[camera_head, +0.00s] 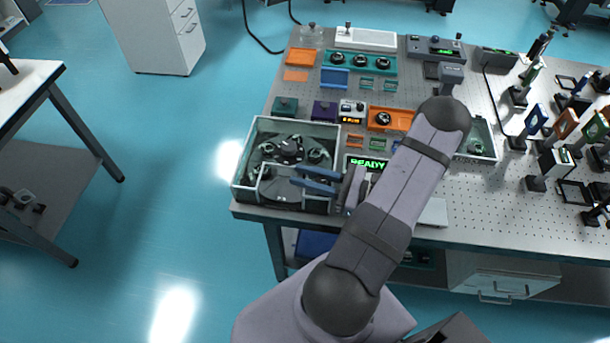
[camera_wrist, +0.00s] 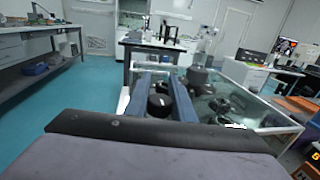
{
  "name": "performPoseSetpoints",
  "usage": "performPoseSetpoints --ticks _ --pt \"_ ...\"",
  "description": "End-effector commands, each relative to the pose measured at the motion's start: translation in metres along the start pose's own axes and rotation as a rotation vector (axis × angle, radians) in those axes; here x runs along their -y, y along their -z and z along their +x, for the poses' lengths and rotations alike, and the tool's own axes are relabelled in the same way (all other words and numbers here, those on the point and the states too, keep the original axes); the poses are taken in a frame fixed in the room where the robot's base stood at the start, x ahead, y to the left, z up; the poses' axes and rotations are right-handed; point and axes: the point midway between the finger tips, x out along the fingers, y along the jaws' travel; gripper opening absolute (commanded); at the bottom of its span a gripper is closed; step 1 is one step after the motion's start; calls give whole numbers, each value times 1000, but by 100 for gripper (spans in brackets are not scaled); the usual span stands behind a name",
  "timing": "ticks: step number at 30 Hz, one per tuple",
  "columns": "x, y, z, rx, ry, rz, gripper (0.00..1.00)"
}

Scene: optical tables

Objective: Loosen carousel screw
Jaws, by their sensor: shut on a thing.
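The carousel (camera_head: 290,152) is a dark round unit with several knobs, inside a clear-walled box at the near left corner of the optical table. My gripper (camera_head: 297,176) reaches in from the right, low over the box's near side, with its two blue fingers pointing left. In the wrist view the fingers (camera_wrist: 158,82) run forward, with a small black round knob (camera_wrist: 160,104) showing between them. I take this knob to be the carousel screw; its lower part and the exact contact are hidden. Other dark carousel parts (camera_wrist: 198,78) stand to the right of the fingers.
The box's clear wall (camera_head: 242,165) rises around the carousel. A green "READY" display (camera_head: 368,163) lies right of the box, partly behind my arm. Several small orange, teal and purple modules cover the table behind, and optics mounts (camera_head: 536,183) stand at the right.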

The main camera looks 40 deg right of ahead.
Motion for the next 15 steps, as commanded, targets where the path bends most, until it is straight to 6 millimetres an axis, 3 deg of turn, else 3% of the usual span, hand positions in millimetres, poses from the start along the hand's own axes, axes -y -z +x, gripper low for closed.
performPoseSetpoints --ticks 15 --pt "10 0 -2 0 282 7 0"
